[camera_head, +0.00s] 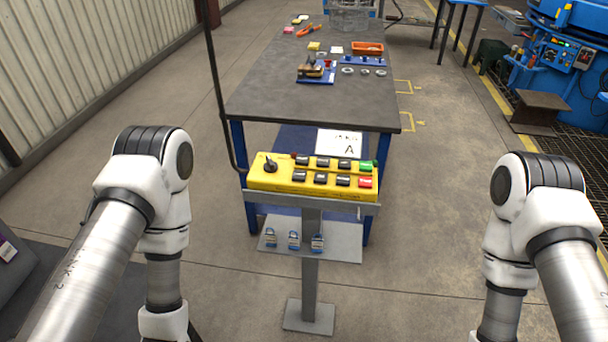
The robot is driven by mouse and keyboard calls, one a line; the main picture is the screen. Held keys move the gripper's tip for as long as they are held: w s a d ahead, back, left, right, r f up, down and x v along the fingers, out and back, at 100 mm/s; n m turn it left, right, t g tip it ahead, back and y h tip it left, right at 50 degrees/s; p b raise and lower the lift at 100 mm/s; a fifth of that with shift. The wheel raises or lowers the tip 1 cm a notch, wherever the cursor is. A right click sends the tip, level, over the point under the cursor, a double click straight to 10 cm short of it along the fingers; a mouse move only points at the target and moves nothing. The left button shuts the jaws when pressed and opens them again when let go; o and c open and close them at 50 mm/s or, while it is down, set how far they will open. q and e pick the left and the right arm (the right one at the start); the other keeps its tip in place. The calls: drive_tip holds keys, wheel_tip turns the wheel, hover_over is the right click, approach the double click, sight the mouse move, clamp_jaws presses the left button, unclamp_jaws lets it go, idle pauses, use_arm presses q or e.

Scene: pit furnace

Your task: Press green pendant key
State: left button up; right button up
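The yellow control pendant (281,178) lies on a grey stand in the middle of the view, facing me. It carries two rows of mostly black keys and a black rotary knob (270,165) at its left end. The green key (366,166) is at the right end of the upper row. A red key (365,183) sits just below it. My two arms come in at the left and right, both clear of the pendant. Both arms bend down out of the bottom of the picture, so neither gripper shows.
Several small padlocks lie on the stand's lower shelf (340,250). Behind the pendant is a dark-topped workbench (270,100) with blue legs, holding an orange tray (367,48) and small parts. A black cable hangs at the pendant's left. Blue machinery (560,60) stands far right.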

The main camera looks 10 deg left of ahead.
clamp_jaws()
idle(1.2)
